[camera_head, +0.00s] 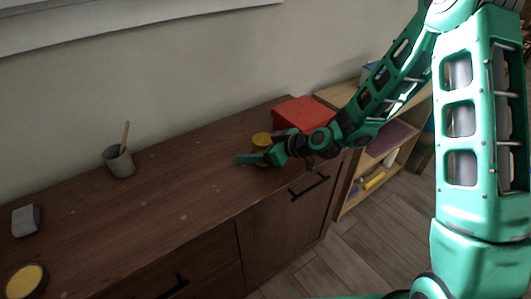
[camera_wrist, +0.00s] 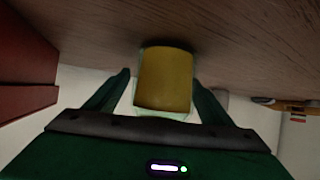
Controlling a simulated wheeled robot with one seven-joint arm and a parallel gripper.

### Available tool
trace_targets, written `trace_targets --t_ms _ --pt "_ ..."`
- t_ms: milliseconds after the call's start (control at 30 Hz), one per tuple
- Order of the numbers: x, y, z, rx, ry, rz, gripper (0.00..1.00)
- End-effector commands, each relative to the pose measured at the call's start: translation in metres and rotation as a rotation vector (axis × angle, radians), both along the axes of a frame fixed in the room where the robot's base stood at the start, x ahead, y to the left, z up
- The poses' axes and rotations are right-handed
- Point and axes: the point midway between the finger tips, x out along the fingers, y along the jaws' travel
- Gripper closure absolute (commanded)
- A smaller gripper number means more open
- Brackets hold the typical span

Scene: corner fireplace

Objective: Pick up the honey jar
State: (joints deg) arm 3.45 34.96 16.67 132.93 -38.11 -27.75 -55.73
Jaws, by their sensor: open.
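The honey jar (camera_wrist: 165,80) has a yellow lid or body and shows in the middle of the wrist view, between the two green fingers of my gripper (camera_wrist: 165,92). The fingers stand on either side of it, with a gap visible at least on the left. In the head view the jar (camera_head: 261,140) stands at the right part of the brown cabinet top, partly hidden behind my gripper (camera_head: 258,158). My gripper is open and low over the cabinet top. The jar appears to rest on the wood.
A red box (camera_head: 300,113) stands just behind and right of the jar. A grey cup with a wooden stick (camera_head: 119,162), a grey block (camera_head: 26,220) and a round yellow-topped item (camera_head: 26,281) are on the left. The cabinet top (camera_head: 190,190) between is clear. A wooden shelf (camera_head: 345,95) stands at right.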

Motion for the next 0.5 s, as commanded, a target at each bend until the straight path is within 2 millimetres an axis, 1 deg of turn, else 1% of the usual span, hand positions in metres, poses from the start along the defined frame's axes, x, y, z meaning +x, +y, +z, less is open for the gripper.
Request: trace_targets --t_ms 133,167,200,267,300,367,500 --pt "-0.0001 -0.0002 0.0002 0.0 0.0 0.0 0.25" --pt "-0.0001 -0.0002 0.0002 0.0 0.0 0.0 0.32" --pt "-0.0002 -0.0003 0.0003 0.0 0.0 0.0 0.42" --pt "-0.0002 -0.0003 0.0003 0.0 0.0 0.0 0.56" --pt "-0.0001 -0.0003 0.0003 0.0 0.0 0.0 0.65" --pt "-0.0001 -0.0004 0.0003 0.0 0.0 0.0 0.8" --pt "0.0001 -0.0002 0.0009 0.0 -0.001 0.0 0.8"
